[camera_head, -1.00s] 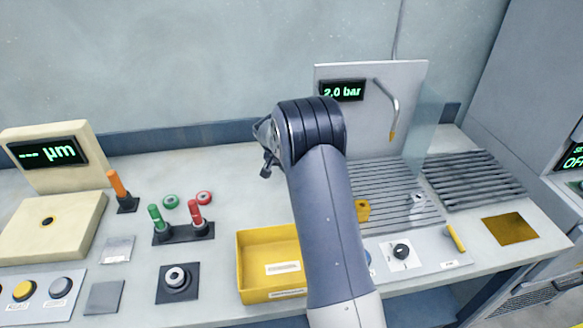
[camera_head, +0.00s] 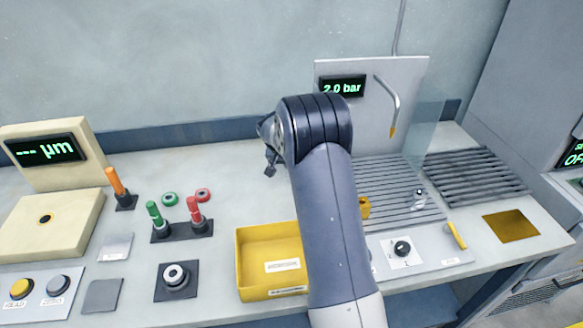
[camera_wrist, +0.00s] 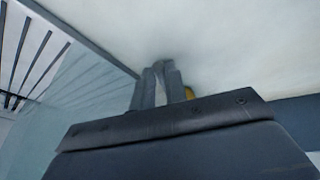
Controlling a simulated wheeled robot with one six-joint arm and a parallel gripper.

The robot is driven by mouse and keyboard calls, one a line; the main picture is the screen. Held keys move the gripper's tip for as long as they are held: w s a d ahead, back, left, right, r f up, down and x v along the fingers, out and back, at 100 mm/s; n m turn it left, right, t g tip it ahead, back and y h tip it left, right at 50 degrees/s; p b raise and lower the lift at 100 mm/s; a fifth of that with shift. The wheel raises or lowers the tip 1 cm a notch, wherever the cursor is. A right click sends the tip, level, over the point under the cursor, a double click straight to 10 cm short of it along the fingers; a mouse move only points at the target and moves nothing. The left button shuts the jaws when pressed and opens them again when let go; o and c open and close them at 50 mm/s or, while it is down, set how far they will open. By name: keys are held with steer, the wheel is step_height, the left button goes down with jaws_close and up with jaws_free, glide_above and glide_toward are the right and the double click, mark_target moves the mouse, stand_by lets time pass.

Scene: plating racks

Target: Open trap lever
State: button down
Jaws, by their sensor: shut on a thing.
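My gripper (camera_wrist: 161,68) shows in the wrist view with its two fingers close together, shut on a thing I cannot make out. A small yellow piece (camera_wrist: 189,93) shows right beside the fingers; I cannot tell whether it is held. In the head view my arm hides the fingertips. Which part is the trap lever is not marked. Candidates in view are a yellow handle (camera_head: 456,235) on the front panel at the right, an orange lever (camera_head: 116,182), a green lever (camera_head: 154,213) and a red lever (camera_head: 195,210) at the left. These stand clear of my arm.
A yellow bin (camera_head: 252,250) stands left of my arm. A grey panel with a 2.0 bar display (camera_head: 342,87) and a bent nozzle (camera_head: 391,105) rises behind the slatted grille (camera_head: 393,190). A clear pane (camera_head: 425,130) stands at its right, beside a dark rack (camera_head: 475,178).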

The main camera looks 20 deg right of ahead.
steer(key=shift+s+d+n+t+y+b, duration=0.2)
steer(key=shift+d+n+t+b, duration=0.15)
steer(key=shift+n, duration=0.4)
steer(key=shift+s+d+n+t+y+b, duration=0.25)
steer(key=shift+d+n, duration=0.1)
steer(key=shift+n, duration=0.4)
steer(key=c, duration=1.4)
jaws_free()
steer(key=shift+c, duration=0.2)
steer(key=shift+r, duration=0.1)
steer(key=b+v, duration=0.1)
steer(key=v, duration=0.9)
steer(key=shift+a+r, duration=0.2)
steer(key=shift+r, duration=0.05)
steer(key=shift+o, duration=0.2)
